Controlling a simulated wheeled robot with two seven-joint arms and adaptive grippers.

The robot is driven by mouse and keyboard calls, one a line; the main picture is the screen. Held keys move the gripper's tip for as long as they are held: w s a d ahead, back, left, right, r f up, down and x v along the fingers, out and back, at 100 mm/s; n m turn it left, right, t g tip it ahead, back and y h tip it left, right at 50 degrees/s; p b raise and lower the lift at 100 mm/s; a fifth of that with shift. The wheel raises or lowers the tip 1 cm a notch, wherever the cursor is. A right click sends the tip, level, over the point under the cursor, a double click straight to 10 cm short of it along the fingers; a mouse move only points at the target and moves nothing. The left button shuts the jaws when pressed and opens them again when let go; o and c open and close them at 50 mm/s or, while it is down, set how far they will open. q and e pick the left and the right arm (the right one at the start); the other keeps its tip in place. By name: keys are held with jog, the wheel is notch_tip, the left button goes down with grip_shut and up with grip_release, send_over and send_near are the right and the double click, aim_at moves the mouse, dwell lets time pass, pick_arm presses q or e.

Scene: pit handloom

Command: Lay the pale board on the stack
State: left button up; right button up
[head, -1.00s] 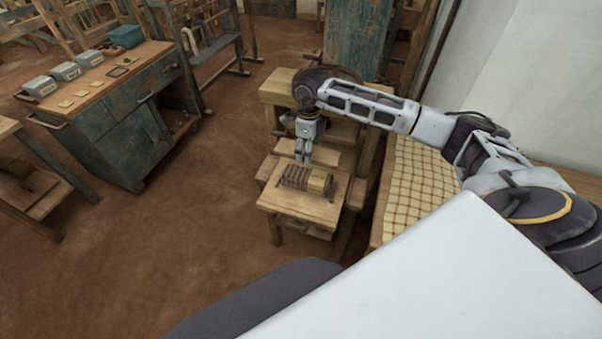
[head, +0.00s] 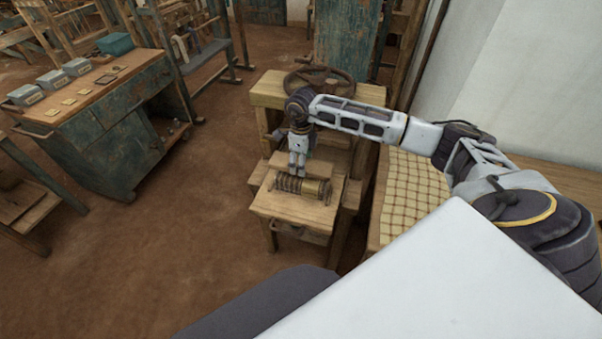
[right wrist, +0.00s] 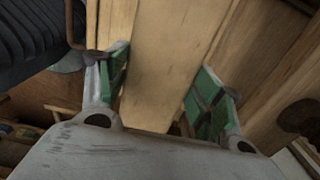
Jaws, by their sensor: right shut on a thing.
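In the right wrist view a long pale wooden board (right wrist: 168,50) runs between the two green finger pads of my right gripper (right wrist: 158,85), which is shut on it. The bundle rests on a small wooden stand (head: 285,208). No separate stack is clear. My left gripper is not in view.
A wooden frame with a dark wheel (head: 318,80) stands behind the stand. A bench with checked cloth (head: 412,200) lies to the right along the wall. A teal cabinet (head: 115,140) with grey boxes stands at left. The brown floor (head: 150,235) between is open.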

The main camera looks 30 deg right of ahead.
jog(key=shift+f, duration=0.35)
notch_tip(320, 180, down, 2)
jog(key=shift+f+b, duration=0.2)
jog(key=shift+b, duration=0.7)
jog(key=shift+f, duration=0.4)
jog(key=shift+f+b, duration=0.45)
jog(key=shift+f, duration=0.25)
jog(key=o, duration=0.9)
jog(key=shift+o, duration=1.1)
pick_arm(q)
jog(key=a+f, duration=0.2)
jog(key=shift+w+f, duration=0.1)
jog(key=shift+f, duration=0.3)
